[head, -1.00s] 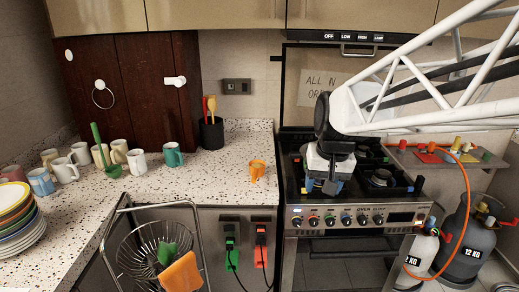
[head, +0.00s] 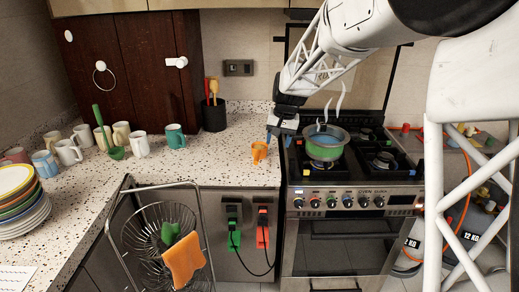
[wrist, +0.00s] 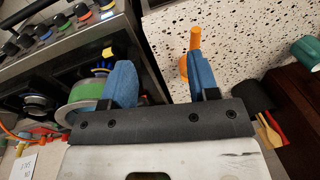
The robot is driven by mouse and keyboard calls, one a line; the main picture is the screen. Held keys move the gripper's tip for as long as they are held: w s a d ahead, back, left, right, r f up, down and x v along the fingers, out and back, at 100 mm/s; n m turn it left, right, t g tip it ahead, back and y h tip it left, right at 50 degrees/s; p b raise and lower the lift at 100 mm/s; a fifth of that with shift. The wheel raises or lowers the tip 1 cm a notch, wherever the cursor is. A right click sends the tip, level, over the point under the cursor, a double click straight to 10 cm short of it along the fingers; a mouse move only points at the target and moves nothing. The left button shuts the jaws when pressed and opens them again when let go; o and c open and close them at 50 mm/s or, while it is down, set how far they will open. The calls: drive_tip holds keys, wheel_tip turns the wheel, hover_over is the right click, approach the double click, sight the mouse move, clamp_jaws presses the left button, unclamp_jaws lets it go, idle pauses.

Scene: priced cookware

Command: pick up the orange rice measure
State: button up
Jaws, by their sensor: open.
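The orange rice measure (head: 259,152) is a small cup standing on the speckled counter near its right front edge, left of the stove. In the wrist view the orange measure (wrist: 194,40) shows beside and partly behind the right-hand blue finger. My gripper (head: 279,138) is just right of the measure, around the gap between counter and stove. In the wrist view my gripper (wrist: 161,68) is open with its two blue fingers wide apart and nothing held between them. Whether a finger touches the measure cannot be told.
A steaming green-banded pot (head: 326,147) stands on the stove (head: 350,202), close to my gripper's right. A black utensil holder (head: 214,116) and a teal mug (head: 175,137) are behind left. Several mugs stand farther left. The counter left of the measure is clear.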

approach(258, 155)
drive_tip(key=shift+g, duration=0.3)
drive_tip(key=f, duration=0.3)
drive_tip(key=w+f, duration=0.1)
drive_tip(key=f, duration=0.1)
drive_tip(key=shift+a+f, duration=0.2)
drive_tip(key=shift+a, duration=0.15)
drive_tip(key=shift+a+f, duration=0.25)
drive_tip(key=shift+f, duration=1)
drive_tip(key=shift+f, duration=0.1)
drive_tip(key=shift+a+f, duration=0.2)
drive_tip(key=shift+f, duration=0.65)
drive_tip(key=shift+a+f, duration=0.2)
drive_tip(key=shift+f, duration=0.6)
drive_tip(key=shift+a+f, duration=0.2)
drive_tip(key=shift+f, duration=0.65)
drive_tip(key=shift+c, duration=0.2)
clamp_jaws()
